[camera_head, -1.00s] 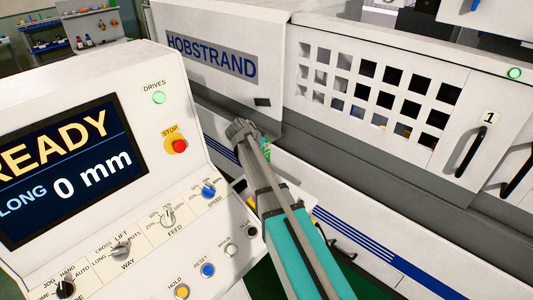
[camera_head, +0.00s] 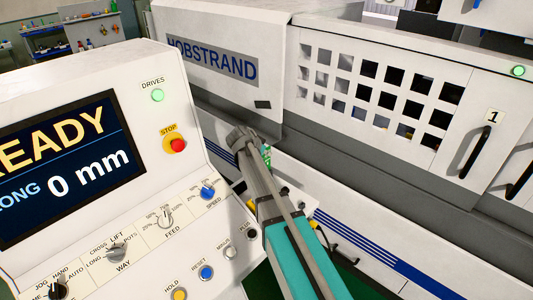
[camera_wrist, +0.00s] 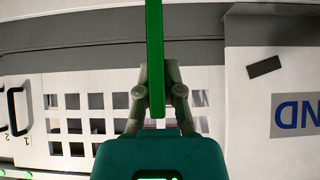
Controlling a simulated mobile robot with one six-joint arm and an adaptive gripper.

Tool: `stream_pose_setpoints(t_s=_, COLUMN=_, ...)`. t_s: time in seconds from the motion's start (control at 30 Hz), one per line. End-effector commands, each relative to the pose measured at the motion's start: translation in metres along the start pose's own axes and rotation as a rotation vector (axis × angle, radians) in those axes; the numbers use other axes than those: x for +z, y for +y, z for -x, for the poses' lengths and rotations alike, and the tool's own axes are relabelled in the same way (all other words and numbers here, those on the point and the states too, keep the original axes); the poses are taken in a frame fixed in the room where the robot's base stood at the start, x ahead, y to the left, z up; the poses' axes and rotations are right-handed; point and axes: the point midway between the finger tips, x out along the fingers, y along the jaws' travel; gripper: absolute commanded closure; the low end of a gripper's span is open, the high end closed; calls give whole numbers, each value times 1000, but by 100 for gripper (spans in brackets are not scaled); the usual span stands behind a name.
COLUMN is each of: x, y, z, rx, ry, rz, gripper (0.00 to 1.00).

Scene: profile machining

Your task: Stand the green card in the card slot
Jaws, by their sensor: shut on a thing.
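The green card (camera_wrist: 154,40) shows edge-on in the wrist view as a long upright strip. My gripper (camera_wrist: 157,75) is shut on it, with one finger on each side, and the card stretches past the fingertips to the top edge. In the head view my arm reaches toward the front of the white machine, between it and the control panel. My wrist hides the fingers and most or all of the card there. A small dark rectangle (camera_head: 262,104) on the machine front also shows in the wrist view (camera_wrist: 264,66). I cannot tell whether it is the card slot.
The control panel (camera_head: 110,210) with its screen, knobs and red stop button (camera_head: 177,145) stands close to the left of my arm. The machine's door with square windows (camera_head: 385,95) and handle (camera_head: 474,152) is to the right. A stocked bench (camera_head: 70,40) is far back left.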

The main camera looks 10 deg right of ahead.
Motion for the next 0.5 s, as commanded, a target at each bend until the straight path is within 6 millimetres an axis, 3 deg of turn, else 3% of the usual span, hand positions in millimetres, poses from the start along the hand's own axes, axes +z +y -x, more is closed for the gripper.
stream_pose_setpoints(t_s=0.4, x=4, y=0, z=-5, rx=0, ry=0, rz=0, gripper=100)
stream_pose_setpoints(t_s=0.43, x=4, y=0, z=-5, rx=0, ry=0, rz=0, gripper=86)
stream_pose_setpoints(t_s=0.5, x=4, y=0, z=-5, rx=0, ry=0, rz=-1, gripper=73)
